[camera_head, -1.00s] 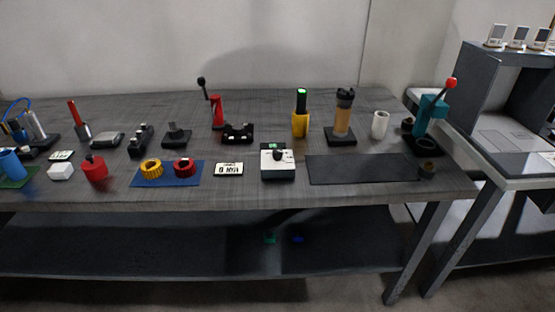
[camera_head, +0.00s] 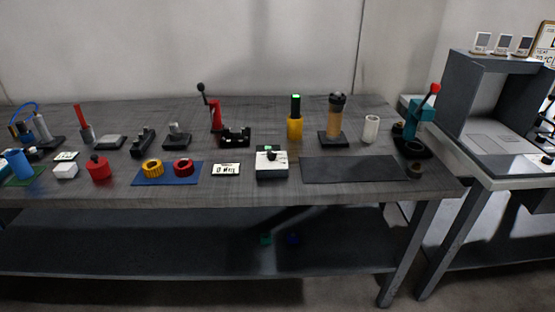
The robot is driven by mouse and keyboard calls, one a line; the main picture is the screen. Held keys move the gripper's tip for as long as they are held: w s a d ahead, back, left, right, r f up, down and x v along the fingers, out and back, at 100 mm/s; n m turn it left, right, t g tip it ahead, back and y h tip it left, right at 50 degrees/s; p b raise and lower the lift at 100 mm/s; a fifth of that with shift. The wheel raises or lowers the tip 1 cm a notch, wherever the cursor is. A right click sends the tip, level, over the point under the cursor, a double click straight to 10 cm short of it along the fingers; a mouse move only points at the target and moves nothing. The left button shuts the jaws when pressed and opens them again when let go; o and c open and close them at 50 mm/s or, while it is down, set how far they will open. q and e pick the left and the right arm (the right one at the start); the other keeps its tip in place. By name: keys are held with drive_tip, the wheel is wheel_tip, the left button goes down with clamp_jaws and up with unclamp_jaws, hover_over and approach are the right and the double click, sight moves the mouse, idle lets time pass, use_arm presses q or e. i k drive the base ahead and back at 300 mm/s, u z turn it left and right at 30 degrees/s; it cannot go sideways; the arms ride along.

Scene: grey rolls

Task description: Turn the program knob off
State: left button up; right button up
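A white box with a dark knob on top (camera_head: 271,155) and a small green display stands near the front middle of the table. Dark round controls (camera_head: 548,159) show on the grey station at the right edge, partly cut off. I cannot tell which of these is the program knob, nor read a pointer or setting on it. Neither of my grippers is in view.
The long grey table (camera_head: 230,192) spans the view, with devices along it. A bare dark mat (camera_head: 354,169) lies right of the white box. A teal press with a red-tipped lever (camera_head: 421,112) stands at the table's right end, left of the station (camera_head: 490,69).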

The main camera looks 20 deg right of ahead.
sight(272, 154)
drive_tip(key=u, duration=0.05)
drive_tip(key=k, duration=0.3)
drive_tip(key=z, duration=1.05)
drive_tip(key=i, duration=0.7)
drive_tip(key=u, duration=0.35)
